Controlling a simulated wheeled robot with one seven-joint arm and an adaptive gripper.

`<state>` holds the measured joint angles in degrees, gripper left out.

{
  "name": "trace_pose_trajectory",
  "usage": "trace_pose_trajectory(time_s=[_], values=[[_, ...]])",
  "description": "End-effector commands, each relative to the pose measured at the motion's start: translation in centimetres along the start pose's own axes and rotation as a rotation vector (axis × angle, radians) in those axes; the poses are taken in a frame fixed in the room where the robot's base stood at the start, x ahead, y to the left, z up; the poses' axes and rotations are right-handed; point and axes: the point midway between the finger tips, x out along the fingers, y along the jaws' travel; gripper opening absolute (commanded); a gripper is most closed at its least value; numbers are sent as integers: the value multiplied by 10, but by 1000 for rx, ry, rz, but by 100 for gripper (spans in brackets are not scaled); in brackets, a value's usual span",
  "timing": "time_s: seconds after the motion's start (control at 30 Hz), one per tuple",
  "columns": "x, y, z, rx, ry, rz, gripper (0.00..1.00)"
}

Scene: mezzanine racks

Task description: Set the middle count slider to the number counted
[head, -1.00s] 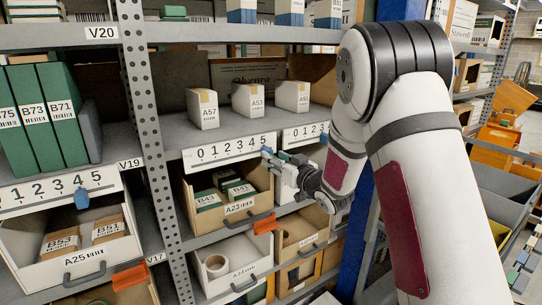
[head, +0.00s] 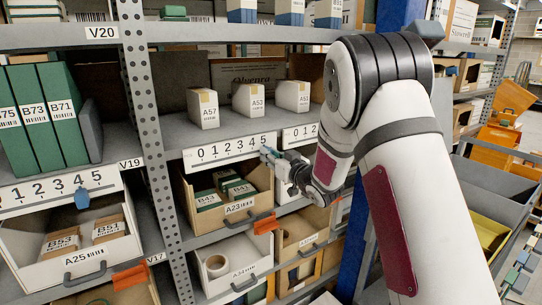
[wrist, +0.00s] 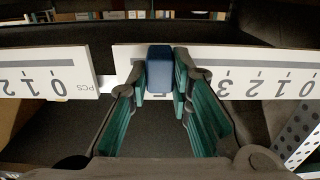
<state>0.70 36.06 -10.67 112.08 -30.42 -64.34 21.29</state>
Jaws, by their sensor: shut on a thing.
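The middle count slider is a blue block (wrist: 160,70) on a white scale strip (wrist: 262,85) that appears upside down in the wrist view. My gripper (wrist: 160,85) is shut on this slider, with a green-padded finger on each side. The slider sits at about the 5, with part of that digit showing beside it. In the head view the strip (head: 230,150) reads 0 to 5, and my gripper (head: 270,155) is at its right end. Below the strip, bin A23 (head: 240,207) holds green-and-white boxes (head: 207,199), of which three show.
A neighbouring scale strip (head: 301,133) stands close to the right. The left bay's strip (head: 62,190) has its own blue slider (head: 82,198). Three white boxes (head: 250,99) stand on the shelf above. A perforated upright (head: 147,120) divides the bays.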

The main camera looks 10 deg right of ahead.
Motion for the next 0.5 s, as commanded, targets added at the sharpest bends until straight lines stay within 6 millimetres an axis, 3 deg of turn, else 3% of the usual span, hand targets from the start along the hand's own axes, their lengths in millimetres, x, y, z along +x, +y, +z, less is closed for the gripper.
trace_pose_trajectory(time_s=[0.3,0.5], values=[[1,-61,-1,2,3,-6,0],[0,-80,-1,0,2,-1,0]])
